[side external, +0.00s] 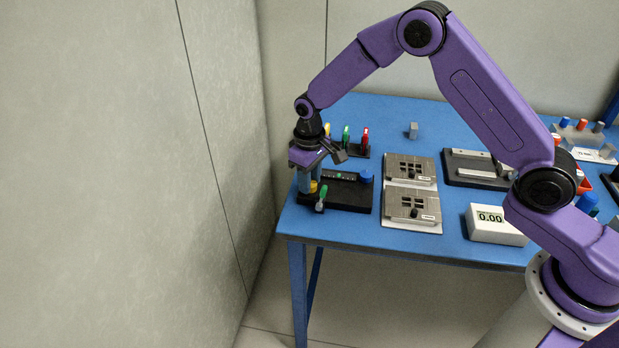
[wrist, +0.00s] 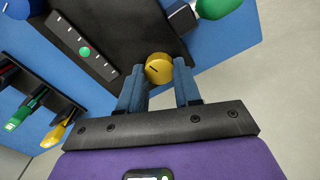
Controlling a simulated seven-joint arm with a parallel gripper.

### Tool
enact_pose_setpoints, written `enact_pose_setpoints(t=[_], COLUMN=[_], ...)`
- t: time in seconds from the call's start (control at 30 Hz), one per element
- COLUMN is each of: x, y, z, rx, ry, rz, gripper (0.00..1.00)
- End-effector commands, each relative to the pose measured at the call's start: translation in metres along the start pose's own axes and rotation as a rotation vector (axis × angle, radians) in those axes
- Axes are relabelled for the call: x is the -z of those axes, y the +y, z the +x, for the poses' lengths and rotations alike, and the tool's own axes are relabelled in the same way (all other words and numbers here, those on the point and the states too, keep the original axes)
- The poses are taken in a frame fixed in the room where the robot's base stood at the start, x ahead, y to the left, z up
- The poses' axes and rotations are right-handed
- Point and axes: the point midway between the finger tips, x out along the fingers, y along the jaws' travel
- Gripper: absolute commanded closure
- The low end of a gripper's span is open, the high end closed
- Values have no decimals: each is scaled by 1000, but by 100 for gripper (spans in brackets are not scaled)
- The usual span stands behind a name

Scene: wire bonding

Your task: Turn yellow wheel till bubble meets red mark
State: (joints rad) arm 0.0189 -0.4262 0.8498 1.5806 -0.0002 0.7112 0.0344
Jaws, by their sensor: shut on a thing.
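The yellow wheel (wrist: 158,68) with a dark line on its face sits at the edge of a black base (wrist: 125,25); in the side view the wheel (side external: 313,187) is partly covered by my gripper. My gripper (wrist: 160,76) is shut on the wheel, one blue-grey finger on each side; it points down at the base's left end in the side view (side external: 312,185). A dark level strip (wrist: 68,33) with white ticks lies on the base. Its green bubble (wrist: 85,52) is near the strip's middle. I cannot make out a red mark.
A green-handled part (side external: 323,193) stands close in front of my gripper. A blue knob (side external: 367,175) is at the base's right end. Behind is a rack with green (side external: 346,135), red (side external: 365,136) and yellow handles. Grey plates (side external: 411,205) and a 0.00 display (side external: 492,224) lie right.

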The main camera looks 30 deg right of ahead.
Motion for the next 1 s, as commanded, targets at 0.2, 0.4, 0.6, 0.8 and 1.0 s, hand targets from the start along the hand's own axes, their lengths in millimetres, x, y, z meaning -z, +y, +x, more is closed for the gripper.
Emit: enact_pose_setpoints(t=[0.2, 0.4, 0.6, 0.8, 1.0], x=[0, 0, 1, 1, 1], y=[0, 0, 0, 0, 0], z=[-1, -2, -25, -66, -109], rx=[0, 0, 0, 0, 0], ry=[0, 1, 4, 6, 7], rz=[-1, -1, -1, -1, -1], gripper=[56, 56, 56, 56, 56])
